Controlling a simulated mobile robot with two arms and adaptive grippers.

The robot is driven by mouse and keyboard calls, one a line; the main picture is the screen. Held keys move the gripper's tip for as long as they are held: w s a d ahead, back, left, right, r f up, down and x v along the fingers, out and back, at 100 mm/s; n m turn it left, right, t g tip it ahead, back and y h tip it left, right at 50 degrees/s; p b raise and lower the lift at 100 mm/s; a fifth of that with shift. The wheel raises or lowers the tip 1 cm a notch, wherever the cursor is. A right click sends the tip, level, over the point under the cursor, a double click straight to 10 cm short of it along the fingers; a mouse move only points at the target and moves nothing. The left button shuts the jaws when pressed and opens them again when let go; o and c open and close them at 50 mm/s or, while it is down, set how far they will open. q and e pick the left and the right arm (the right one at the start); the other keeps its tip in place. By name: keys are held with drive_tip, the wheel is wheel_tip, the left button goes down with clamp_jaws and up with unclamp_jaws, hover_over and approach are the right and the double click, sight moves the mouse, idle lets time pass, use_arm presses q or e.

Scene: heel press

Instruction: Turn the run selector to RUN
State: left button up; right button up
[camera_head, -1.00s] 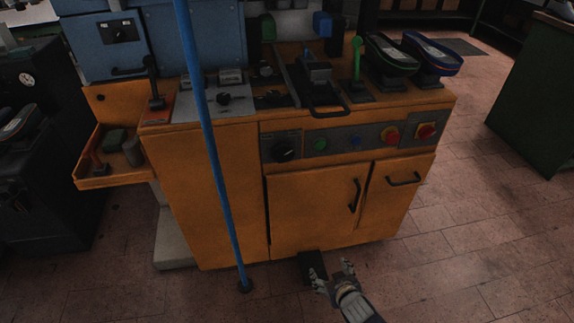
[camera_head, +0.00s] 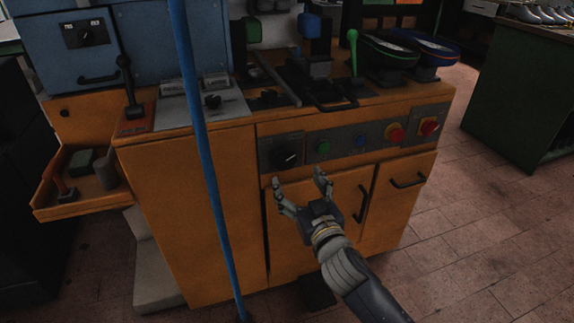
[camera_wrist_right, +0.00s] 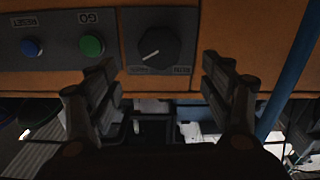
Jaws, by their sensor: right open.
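The run selector is a black rotary knob (camera_head: 287,155) on a grey plate at the left of the orange machine's front panel. In the right wrist view the knob (camera_wrist_right: 154,52) appears upside down, with a pale pointer line and small labels too blurred to read surely. My right gripper (camera_head: 299,184) is open and empty, just below and in front of the knob. In the wrist view its two fingers (camera_wrist_right: 174,88) stand either side of the knob's plate, apart from the knob. My left gripper is not in view.
A blue pole (camera_head: 203,150) stands in front of the machine to the left. Cabinet doors with handles (camera_head: 361,204) are below.

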sight(285, 160)
drive_tip(key=b+x, duration=0.1)
drive_tip(key=x, duration=0.8)
drive_tip(key=c, duration=1.1)
